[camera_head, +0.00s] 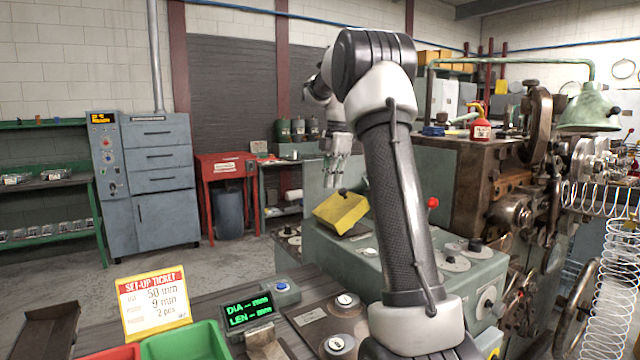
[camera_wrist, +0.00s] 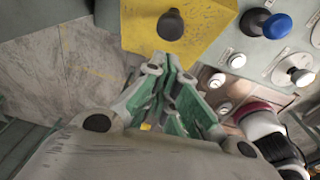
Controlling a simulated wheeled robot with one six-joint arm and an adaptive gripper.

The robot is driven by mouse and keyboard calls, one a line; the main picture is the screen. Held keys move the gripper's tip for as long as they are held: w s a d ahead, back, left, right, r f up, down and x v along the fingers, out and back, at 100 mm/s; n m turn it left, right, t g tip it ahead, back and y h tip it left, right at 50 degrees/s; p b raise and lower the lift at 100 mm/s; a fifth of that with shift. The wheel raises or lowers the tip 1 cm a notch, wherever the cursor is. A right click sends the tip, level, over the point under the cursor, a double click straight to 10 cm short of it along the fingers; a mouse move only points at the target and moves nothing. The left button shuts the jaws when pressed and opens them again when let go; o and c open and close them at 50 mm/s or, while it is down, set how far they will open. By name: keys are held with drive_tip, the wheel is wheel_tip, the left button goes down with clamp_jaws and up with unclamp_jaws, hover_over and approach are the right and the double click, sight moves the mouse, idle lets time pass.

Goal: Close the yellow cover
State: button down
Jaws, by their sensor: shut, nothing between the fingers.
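The yellow cover (camera_head: 341,212) stands tilted up on top of the green machine cabinet (camera_head: 325,250), with a dark knob on it. In the wrist view the yellow cover (camera_wrist: 213,32) fills the top middle, and its dark knob (camera_wrist: 171,24) faces the camera. My gripper (camera_head: 330,182) is just above and behind the cover in the head view. In the wrist view my gripper (camera_wrist: 174,62) is shut and empty, its fingertips close to the cover's lower edge and below the knob. I cannot tell whether they touch it.
A red-knobbed lever (camera_head: 433,203) and several dials stand on the cabinet to the right of the cover. A blue button (camera_wrist: 277,26) and white knobs (camera_wrist: 300,76) show right of the cover. The coiling machine (camera_head: 500,180) stands farther right. Open floor (camera_wrist: 60,60) lies left.

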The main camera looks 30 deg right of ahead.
sight(349, 196)
drive_tip(key=shift+y, duration=0.7)
drive_tip(key=d+f, duration=0.1)
drive_tip(key=d, duration=0.1)
drive_tip(key=d+f, duration=0.1)
drive_tip(key=d, duration=0.1)
drive_tip(key=d+f, duration=0.1)
drive_tip(key=d, duration=0.2)
drive_tip(key=shift+d, duration=0.1)
drive_tip(key=shift+d+f, duration=0.8)
drive_tip(key=shift+d, duration=0.1)
